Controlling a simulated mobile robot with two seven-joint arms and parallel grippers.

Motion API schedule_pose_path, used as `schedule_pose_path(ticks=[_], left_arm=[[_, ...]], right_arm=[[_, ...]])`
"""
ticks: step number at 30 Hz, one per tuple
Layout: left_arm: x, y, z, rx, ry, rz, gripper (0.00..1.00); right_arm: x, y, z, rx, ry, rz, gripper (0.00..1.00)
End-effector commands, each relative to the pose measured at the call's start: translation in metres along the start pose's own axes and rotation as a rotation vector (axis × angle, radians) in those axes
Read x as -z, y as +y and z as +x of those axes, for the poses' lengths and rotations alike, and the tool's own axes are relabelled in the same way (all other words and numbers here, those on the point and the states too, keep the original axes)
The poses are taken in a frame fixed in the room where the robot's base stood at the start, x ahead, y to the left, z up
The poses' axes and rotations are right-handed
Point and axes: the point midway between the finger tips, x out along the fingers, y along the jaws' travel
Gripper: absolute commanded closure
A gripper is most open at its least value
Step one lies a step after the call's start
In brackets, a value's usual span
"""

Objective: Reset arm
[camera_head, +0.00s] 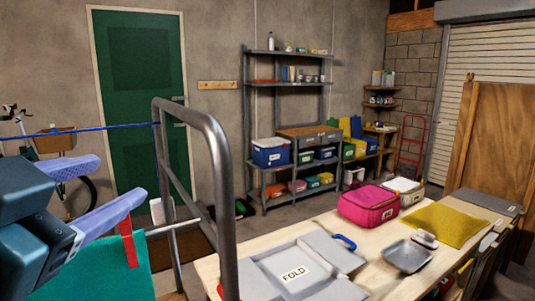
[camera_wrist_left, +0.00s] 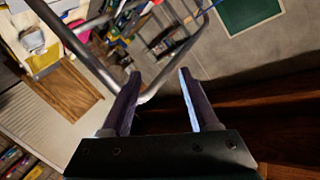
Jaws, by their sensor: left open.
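My left gripper (camera_head: 120,177) comes in from the left in the head view, with its two pale purple fingers spread apart. It is open and nothing is between the fingers. It is in the air left of a grey metal tube frame (camera_head: 226,200). In the left wrist view the two fingers of the left gripper (camera_wrist_left: 159,75) also stand apart and empty, with the tube frame behind them. My right gripper is in neither view.
A wooden table (camera_head: 400,278) holds a grey folding board (camera_head: 265,280), a pink case (camera_head: 369,205), a yellow pouch (camera_head: 445,224) and a grey tray (camera_head: 407,256). A shelf rack (camera_head: 288,130) stands at the back wall.

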Motion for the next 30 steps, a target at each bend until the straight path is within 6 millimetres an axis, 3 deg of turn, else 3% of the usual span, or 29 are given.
schedule_pose_path(ticks=[1, 3, 6, 9, 11, 12, 13, 21, 25, 30], left_arm=[[-0.038, 0.013, -0.013, -0.045, -0.154, -0.075, 0.39], [-0.086, 0.032, -0.038, -0.113, -0.366, -0.169, 0.39], [-0.14, 0.062, -0.087, -0.216, -0.647, -0.28, 0.39], [-0.176, 0.09, -0.146, -0.325, -0.907, -0.37, 0.39], [-0.19, 0.105, -0.185, -0.392, -1.056, -0.415, 0.39], [-0.164, 0.089, -0.193, -0.4, -1.069, -0.419, 0.39], [-0.148, 0.078, -0.193, -0.396, -1.059, -0.415, 0.39], [-0.06, 0.02, -0.206, -0.394, -1.056, -0.41, 0.39], [-0.035, 0.004, -0.21, -0.394, -1.056, -0.409, 0.39], [-0.025, -0.003, -0.212, -0.394, -1.055, -0.408, 0.39]], right_arm=[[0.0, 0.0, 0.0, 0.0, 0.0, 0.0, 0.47], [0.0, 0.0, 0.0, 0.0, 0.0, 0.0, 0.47], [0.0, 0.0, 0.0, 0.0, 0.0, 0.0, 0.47], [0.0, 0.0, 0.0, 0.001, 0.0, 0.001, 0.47], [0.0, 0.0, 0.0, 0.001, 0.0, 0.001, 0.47], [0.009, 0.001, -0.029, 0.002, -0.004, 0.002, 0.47], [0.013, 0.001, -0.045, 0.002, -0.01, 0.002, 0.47], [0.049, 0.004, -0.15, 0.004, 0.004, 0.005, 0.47], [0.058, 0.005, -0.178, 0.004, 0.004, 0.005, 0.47], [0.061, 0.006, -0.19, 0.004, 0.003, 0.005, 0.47]])
